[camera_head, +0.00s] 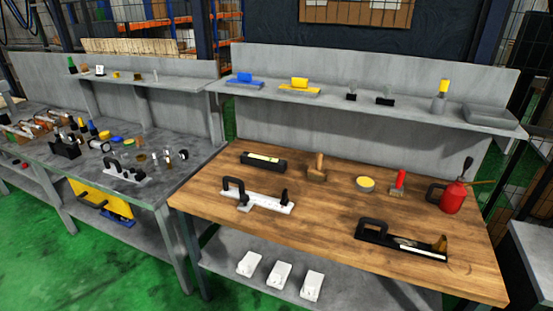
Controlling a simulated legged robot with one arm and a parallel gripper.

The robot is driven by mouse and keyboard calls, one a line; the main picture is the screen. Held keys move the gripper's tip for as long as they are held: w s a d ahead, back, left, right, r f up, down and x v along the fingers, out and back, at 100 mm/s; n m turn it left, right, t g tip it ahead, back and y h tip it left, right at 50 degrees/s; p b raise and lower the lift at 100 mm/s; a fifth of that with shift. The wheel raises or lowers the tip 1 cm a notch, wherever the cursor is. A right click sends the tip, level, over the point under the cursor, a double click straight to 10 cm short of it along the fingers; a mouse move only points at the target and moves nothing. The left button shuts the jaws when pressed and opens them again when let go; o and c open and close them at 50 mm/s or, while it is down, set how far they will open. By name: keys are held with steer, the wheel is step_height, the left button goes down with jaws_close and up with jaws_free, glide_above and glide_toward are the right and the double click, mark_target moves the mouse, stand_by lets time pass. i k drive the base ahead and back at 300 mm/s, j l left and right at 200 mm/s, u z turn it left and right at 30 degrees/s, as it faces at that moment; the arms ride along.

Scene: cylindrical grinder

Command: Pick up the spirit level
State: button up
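A short dark bar with a pale yellow strip along its top (263,161) lies toward the back left of the wooden bench top (330,215). It looks most like the spirit level, but it is too small here to be certain. It lies flat, with nothing touching it. My gripper is not in view.
A white-based tool with a black handle (257,197) lies in front of the bar. A wooden-handled tool (317,167), yellow-topped tin (365,184), red-handled tool (398,183), red oil can (453,197) and black-handled tool (400,241) stand to the right. A grey shelf (330,98) runs behind.

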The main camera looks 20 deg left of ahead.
mark_target(249, 158)
steer(key=i+j+u, duration=0.1)
steer(key=u, duration=0.4)
steer(key=i+j+u, duration=0.1)
steer(key=u, duration=0.35)
steer(key=i+u, duration=0.1)
steer(key=u, duration=0.4)
steer(key=i, duration=0.5)
steer(key=u, duration=0.05)
